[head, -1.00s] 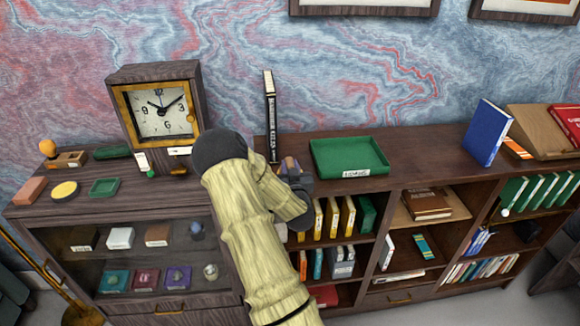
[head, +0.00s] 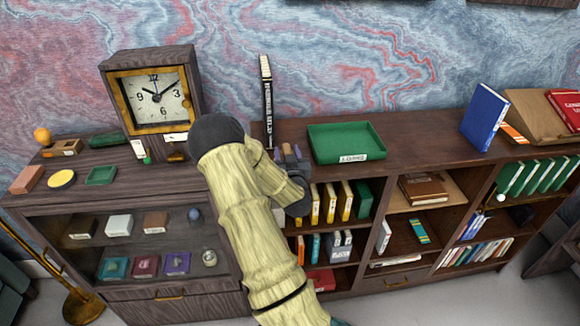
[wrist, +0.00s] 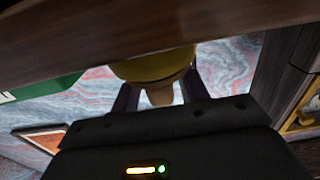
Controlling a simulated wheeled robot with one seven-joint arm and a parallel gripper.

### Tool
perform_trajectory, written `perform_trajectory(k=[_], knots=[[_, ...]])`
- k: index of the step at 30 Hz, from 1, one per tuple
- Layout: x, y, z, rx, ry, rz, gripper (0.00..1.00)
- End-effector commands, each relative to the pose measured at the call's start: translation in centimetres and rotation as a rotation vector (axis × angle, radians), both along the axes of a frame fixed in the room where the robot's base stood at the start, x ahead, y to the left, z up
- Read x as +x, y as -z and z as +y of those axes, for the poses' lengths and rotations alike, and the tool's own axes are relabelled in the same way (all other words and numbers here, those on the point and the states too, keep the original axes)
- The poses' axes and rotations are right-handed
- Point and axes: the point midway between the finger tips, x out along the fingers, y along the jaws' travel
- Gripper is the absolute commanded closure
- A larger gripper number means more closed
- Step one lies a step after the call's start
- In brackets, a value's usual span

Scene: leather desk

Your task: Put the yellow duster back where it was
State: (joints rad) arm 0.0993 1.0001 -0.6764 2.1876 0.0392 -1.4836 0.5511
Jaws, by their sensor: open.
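A yellow rounded piece with a paler knob, which looks like the yellow duster (wrist: 150,67), is in the wrist view against the edge of a dark wood surface. My gripper (wrist: 160,92) is open, with one dark finger on each side of the knob. I cannot tell whether the fingers touch it. In the head view my gripper (head: 290,158) is at the front edge of the long bookcase top (head: 410,133), left of the green tray (head: 347,143).
A thin upright black book (head: 267,105) stands just behind my gripper. A clock (head: 152,95) and small items, including a yellow disc (head: 61,178), are on the left cabinet. A blue book (head: 484,117) stands right of the tray. Bookcase top between tray and blue book is clear.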

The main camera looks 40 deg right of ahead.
Motion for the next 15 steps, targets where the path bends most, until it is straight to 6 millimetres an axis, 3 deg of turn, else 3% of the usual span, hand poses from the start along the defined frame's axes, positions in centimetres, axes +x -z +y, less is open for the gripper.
perform_trajectory(k=[15], knots=[[-6.4,0.4,3.9,0.002,0.002,0.000,0.55]])
